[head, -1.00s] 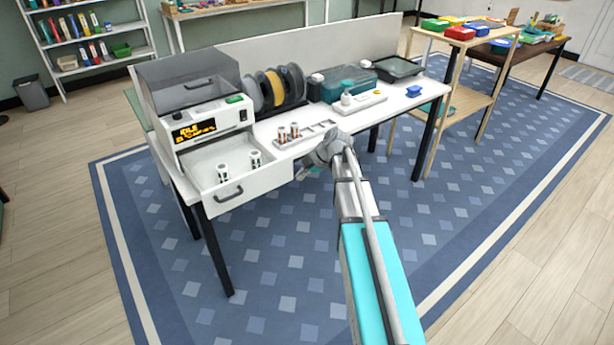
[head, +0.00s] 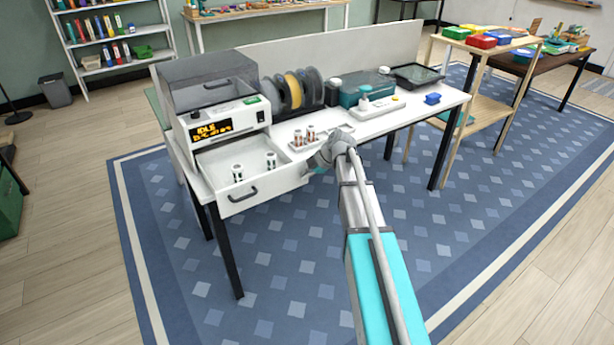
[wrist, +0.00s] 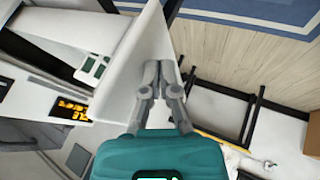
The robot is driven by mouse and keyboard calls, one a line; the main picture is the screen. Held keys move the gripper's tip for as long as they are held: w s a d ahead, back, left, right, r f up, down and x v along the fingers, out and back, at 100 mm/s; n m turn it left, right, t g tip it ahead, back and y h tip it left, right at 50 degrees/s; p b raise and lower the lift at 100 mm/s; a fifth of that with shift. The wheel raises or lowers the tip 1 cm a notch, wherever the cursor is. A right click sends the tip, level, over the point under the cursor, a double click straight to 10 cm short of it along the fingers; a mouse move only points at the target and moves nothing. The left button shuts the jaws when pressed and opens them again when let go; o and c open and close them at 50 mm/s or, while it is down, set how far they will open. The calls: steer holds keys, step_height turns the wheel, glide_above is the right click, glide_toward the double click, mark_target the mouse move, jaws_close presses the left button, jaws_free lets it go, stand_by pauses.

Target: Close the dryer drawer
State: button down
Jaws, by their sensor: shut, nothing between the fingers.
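The grey-white dryer (head: 222,123) stands at the left end of the white table, its dark lid down and its display lit orange. Its drawer (head: 239,200) is pulled out toward the front, with a dark handle (head: 243,195) on the front panel. Two white spools or cups with dark marks (head: 238,172) stand inside it. My gripper (wrist: 163,68) is shut and empty; in the wrist view its fingertips are close beside a white drawer panel (wrist: 135,75), and I cannot tell whether they touch. In the head view my wrist mostly hides the fingers, just right of the drawer.
The rug in front of the drawer is clear.

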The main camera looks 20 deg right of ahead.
mark_target(274, 144)
steer(key=w+a, duration=0.2)
steer(key=w, duration=0.6)
steer(key=w+a, duration=0.3)
steer(key=w, duration=0.5)
steer(key=w+a, duration=0.3)
steer(key=w, duration=0.6)
steer(key=shift+w+a, duration=0.15)
steer(key=shift+w, duration=0.15)
steer(key=shift+s, duration=0.4)
steer(key=s, duration=0.1)
steer(key=s+d, duration=0.1)
steer(key=s, duration=0.1)
steer(key=shift+d, duration=0.15)
steer(key=shift+p+v, duration=0.9)
steer(key=shift+v, duration=0.2)
steer(key=p+v, duration=0.6)
steer(key=v, duration=0.2)
